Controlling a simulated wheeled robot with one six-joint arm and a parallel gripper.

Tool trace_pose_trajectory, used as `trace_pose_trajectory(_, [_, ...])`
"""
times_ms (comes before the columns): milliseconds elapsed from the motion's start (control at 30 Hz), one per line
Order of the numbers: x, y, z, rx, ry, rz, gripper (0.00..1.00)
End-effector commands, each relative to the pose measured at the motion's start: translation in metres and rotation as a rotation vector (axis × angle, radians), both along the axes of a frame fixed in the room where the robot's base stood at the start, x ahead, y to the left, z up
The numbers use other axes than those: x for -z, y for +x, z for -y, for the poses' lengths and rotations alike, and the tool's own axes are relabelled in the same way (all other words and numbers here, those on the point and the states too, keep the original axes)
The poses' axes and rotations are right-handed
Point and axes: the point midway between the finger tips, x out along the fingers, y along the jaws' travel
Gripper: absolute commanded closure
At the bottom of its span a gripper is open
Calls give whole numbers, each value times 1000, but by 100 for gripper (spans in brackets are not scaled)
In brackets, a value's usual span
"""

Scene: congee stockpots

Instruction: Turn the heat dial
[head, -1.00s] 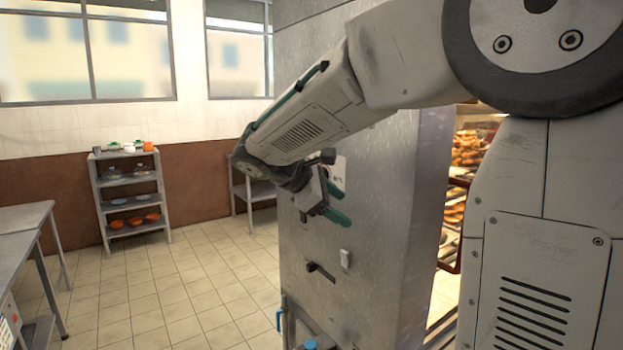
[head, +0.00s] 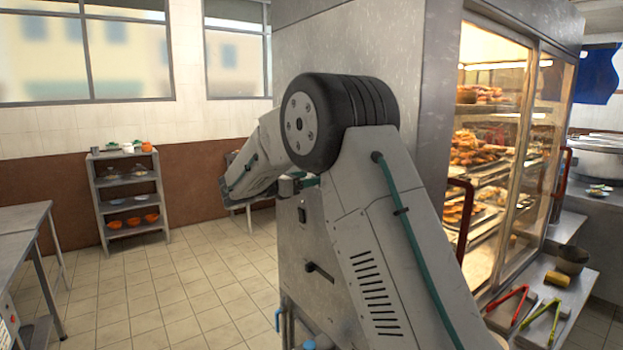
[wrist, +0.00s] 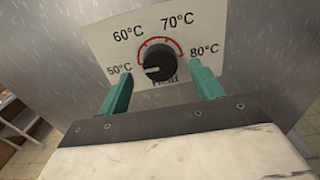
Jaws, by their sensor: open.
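The heat dial (wrist: 159,64) is a round black knob with a pale pointer mark, on a white plate (wrist: 235,35) on a steel cabinet side. The plate is marked 50, 60, 70 and 80 °C along a red arc, and the pointer mark lies on the side toward 50 °C. My gripper (wrist: 160,85) is open and empty, its two green fingers on either side of the dial in the wrist view, apart from it in the picture. I cannot tell how far the fingertips are from the panel. In the head view my arm hides the dial.
The steel cabinet (head: 355,45) has a lit glass front with trays of food. A dark handle (head: 320,272) sticks out low on its side. A shelf rack (head: 128,192) stands at the far wall, and a steel table (head: 22,218) at the left. The tiled floor between is clear.

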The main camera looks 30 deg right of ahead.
Motion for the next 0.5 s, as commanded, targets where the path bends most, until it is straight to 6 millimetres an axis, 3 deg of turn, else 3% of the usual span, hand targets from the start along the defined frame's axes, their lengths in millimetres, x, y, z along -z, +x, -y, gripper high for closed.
trace_pose_trajectory(200, [0,1,20,0,0,1,34])
trace_pose_trajectory(467, [0,0,22,0,0,1,34])
trace_pose_trajectory(500, [0,0,22,0,1,1,40])
